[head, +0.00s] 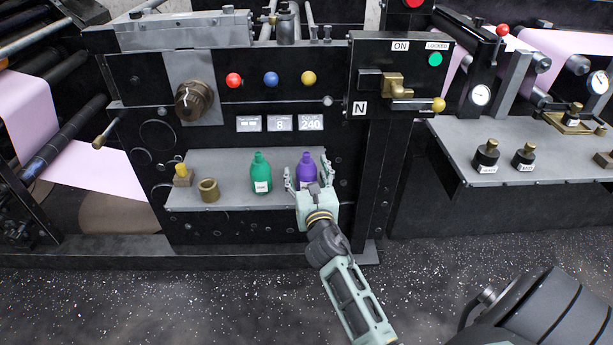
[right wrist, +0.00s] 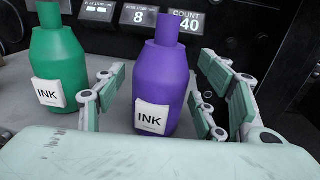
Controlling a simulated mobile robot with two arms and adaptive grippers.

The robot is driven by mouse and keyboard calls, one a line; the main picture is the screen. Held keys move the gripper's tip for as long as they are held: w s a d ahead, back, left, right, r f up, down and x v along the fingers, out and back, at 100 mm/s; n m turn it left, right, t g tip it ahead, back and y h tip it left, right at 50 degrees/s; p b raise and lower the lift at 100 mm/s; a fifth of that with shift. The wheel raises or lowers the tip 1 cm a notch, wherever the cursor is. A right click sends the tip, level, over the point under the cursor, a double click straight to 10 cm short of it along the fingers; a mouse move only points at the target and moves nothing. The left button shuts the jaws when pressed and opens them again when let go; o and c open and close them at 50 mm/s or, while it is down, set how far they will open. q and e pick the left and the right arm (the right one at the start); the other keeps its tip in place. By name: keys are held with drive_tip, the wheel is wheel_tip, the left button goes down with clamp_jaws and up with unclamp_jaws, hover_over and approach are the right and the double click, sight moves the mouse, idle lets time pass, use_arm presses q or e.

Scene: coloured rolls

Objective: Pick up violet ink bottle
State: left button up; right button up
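The violet ink bottle (head: 306,168) stands upright on the grey shelf (head: 228,200) of the machine. In the right wrist view the violet bottle (right wrist: 160,85) shows a white INK label facing me. My right gripper (head: 306,178) is open, with one finger on each side of the violet bottle. In the right wrist view the gripper's fingers (right wrist: 166,95) flank the bottle, and a gap shows on the right side. Whether the left finger touches it I cannot tell. My left gripper is not in view.
A green ink bottle (head: 261,174) stands close to the left of the violet one, near my gripper's left finger. A brass ring (head: 209,190) and a small block with a yellow top (head: 182,175) sit further left.

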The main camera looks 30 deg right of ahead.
sight(306, 155)
drive_tip(key=c, duration=1.3)
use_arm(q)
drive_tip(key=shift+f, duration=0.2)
use_arm(e)
drive_tip(key=shift+s+r, duration=0.1)
drive_tip(key=shift+r, duration=0.1)
